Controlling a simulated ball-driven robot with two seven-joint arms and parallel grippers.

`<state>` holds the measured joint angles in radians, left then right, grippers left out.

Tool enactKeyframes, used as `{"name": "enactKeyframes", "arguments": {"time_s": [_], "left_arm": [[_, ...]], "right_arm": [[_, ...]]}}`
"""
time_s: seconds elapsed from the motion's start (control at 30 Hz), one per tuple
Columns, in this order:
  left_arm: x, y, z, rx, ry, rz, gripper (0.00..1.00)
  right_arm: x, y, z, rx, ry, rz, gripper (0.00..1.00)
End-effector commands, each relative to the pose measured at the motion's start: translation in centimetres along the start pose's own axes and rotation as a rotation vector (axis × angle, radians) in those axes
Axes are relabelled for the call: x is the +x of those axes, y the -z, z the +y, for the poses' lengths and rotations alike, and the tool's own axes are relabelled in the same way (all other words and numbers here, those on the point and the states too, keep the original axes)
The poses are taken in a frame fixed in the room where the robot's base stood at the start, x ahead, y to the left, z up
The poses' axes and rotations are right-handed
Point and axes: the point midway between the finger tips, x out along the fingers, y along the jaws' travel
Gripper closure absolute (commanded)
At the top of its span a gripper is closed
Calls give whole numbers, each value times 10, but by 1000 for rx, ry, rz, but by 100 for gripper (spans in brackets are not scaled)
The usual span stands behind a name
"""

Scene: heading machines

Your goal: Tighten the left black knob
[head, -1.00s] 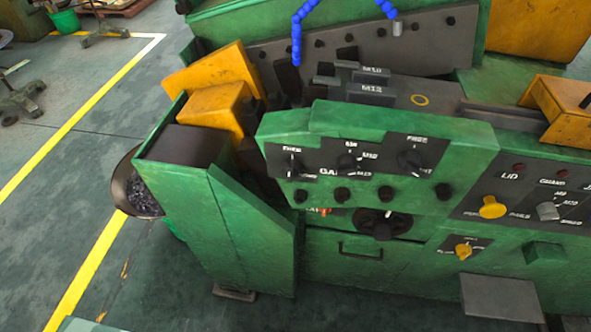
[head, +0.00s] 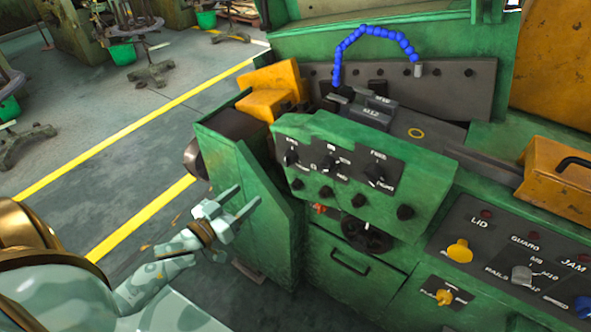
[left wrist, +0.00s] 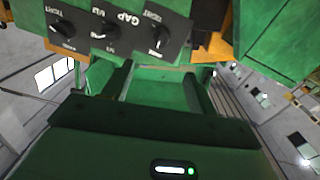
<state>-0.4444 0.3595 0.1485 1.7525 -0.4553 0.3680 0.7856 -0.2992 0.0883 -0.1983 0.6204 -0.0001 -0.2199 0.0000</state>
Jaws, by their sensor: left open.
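The left black knob (head: 291,157) is on the dark label plate of the green machine's front panel, left of the middle knob (head: 329,163) and the right knob (head: 375,172). In the left wrist view the panel appears upside down, and the left knob (left wrist: 158,40) is the rightmost of the three. My left gripper (head: 246,196) is open and empty, with its two fingers pointing up and right. It is in front of the machine's green side housing, below and left of the knob, and apart from it. My right gripper is in neither view.
Several small black knobs (head: 326,193) sit below the label plate, with a black handwheel (head: 366,236) under them. The green side housing (head: 265,225) juts out left of the panel. A control panel with a yellow knob (head: 459,251) is at the right. Floor is open at the left.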

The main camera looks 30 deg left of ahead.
Motion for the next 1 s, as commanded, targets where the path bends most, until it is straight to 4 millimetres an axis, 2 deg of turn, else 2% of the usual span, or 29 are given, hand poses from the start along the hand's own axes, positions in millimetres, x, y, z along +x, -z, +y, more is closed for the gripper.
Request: {"name": "enactKeyframes", "arguments": {"time_s": [0.13,0.23,0.7,0.83,1.0], "left_arm": [[6,0,1,-52,-7,6,42],[19,1,1,-54,-7,7,42],[131,0,1,-52,-4,4,42],[151,-1,1,-52,-4,3,42],[162,-1,1,-52,-4,2,42]], "right_arm": [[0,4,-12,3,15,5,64],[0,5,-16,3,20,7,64],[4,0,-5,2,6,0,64],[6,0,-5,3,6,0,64],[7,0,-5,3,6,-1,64]]}}
